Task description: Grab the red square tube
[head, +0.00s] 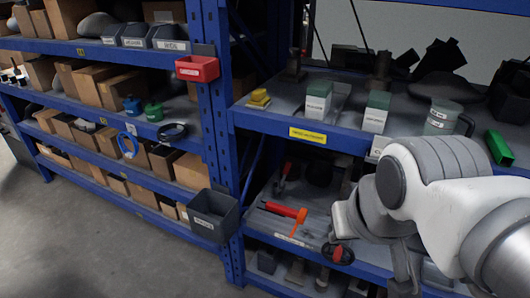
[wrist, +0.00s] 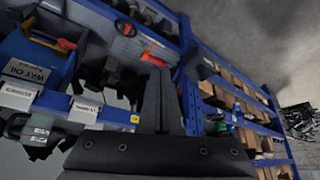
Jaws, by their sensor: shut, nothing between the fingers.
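A red bar-shaped piece (head: 278,209), which looks like the red square tube, lies on the lower shelf in the head view. An orange piece (head: 298,222) sits at its right end, and I cannot tell whether they are joined. In the wrist view a red-orange shape (wrist: 152,58) shows just beyond the fingertips, partly hidden by them. My gripper (wrist: 160,72) is shut and empty, its dark fingers together. In the head view my arm reaches in from the right, and the fingertips are not clear there.
A green square tube (head: 499,147) lies on the shelf above, at right. A black-and-red tool (head: 338,254) sits at the lower shelf's front edge. Blue uprights (head: 215,110) and the upper shelf's front edge bound the space. Grey floor (head: 90,240) is clear at left.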

